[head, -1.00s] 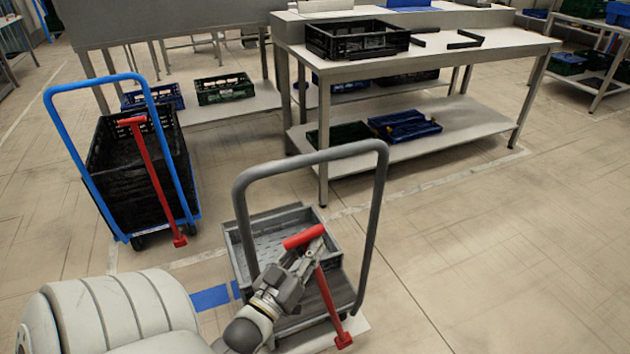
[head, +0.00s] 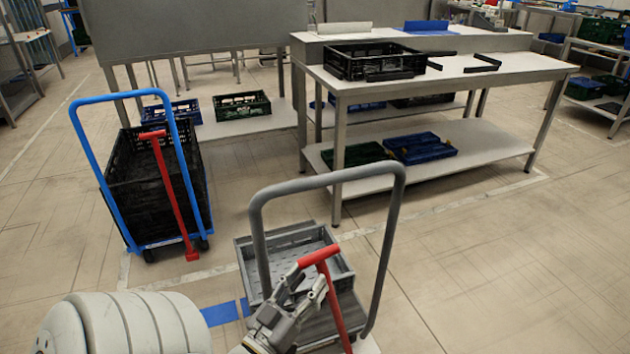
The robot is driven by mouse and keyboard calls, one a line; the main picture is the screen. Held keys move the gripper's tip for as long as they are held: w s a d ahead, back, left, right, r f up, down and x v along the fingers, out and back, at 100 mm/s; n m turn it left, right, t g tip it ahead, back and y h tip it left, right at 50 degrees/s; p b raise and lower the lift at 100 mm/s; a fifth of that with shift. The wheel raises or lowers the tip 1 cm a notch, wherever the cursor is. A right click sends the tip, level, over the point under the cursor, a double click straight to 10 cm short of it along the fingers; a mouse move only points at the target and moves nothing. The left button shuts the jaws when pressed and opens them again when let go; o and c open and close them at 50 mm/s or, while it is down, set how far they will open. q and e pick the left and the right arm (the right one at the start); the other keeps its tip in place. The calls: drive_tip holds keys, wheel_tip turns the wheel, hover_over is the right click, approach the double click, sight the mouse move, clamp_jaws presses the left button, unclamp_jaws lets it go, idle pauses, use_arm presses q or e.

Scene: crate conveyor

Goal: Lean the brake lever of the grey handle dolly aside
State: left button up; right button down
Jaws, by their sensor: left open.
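The grey handle dolly (head: 400,215) stands at the bottom centre of the head view, with a grey crate (head: 345,278) on its deck. Its red brake lever (head: 333,300) has a red crossbar grip (head: 318,255) at the top and leans up to the left. My left gripper (head: 308,283) is just below and left of the grip, its fingers open beside the lever. I cannot tell whether they touch it. The lever's foot is cut off by the picture's lower edge. My right gripper is not in view.
A blue handle dolly (head: 80,140) with black crates (head: 130,185) and its own red lever (head: 172,195) stands to the left. A steel table (head: 450,80) with a black crate (head: 345,62) stands behind. The floor at the right is clear.

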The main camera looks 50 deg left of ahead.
use_arm(q)
drive_tip(key=v, duration=0.8)
drive_tip(key=shift+w, duration=0.1)
idle(0.6)
